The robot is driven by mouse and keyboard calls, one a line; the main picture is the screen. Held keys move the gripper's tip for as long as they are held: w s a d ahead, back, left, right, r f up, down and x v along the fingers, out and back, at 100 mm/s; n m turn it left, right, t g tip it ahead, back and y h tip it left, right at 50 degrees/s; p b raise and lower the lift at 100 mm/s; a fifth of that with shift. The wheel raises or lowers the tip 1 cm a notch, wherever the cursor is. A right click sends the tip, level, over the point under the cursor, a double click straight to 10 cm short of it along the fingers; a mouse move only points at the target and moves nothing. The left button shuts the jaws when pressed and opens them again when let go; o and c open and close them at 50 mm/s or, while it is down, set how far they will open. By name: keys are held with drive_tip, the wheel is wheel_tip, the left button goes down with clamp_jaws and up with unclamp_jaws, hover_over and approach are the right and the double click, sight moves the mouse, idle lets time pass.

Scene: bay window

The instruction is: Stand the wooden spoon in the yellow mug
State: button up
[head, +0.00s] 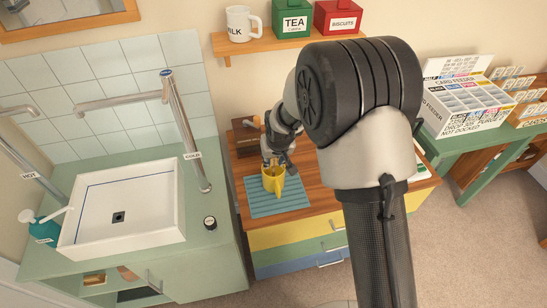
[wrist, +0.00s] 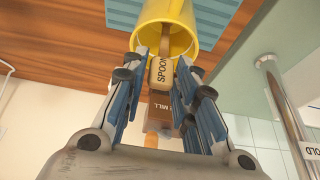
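The yellow mug (head: 274,184) stands on a blue mat (head: 297,206) on the wooden counter. Its open mouth also shows at the top of the wrist view (wrist: 188,42). The wooden spoon (wrist: 160,72), marked SPOON, reaches into the mug; its lower end is hidden inside. My gripper (head: 273,160) is just above the mug, and in the wrist view my gripper (wrist: 160,78) has its fingers on either side of the spoon. Small gaps show between the fingers and the spoon, so it looks open. In the head view the spoon is mostly hidden by the gripper.
A brown block marked MILL (wrist: 159,112) lies beyond the spoon in the wrist view. A dark wooden box (head: 246,142) stands behind the mat. The white sink (head: 125,215) and cold tap (head: 188,135) are left. A shelf with a milk mug (head: 240,24) hangs above.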

drive_tip(key=o, duration=0.3)
drive_tip(key=v, duration=1.2)
drive_tip(key=shift+r, duration=0.1)
drive_tip(key=s+d+r+m, duration=0.1)
drive_tip(key=s+d+r, duration=0.8)
drive_tip(key=s+r, duration=0.2)
drive_tip(key=s+d, duration=0.2)
drive_tip(key=s, duration=0.4)
drive_tip(key=s+d+r+m, duration=0.1)
drive_tip(key=s+d, duration=0.1)
drive_tip(key=s, duration=0.4)
drive_tip(key=s+d+m+h, duration=0.1)
drive_tip(key=s+d, duration=0.1)
drive_tip(key=s, duration=0.4)
drive_tip(key=shift+s+d+r, duration=0.2)
drive_tip(key=shift+d+r, duration=0.05)
drive_tip(key=shift+r, duration=0.15)
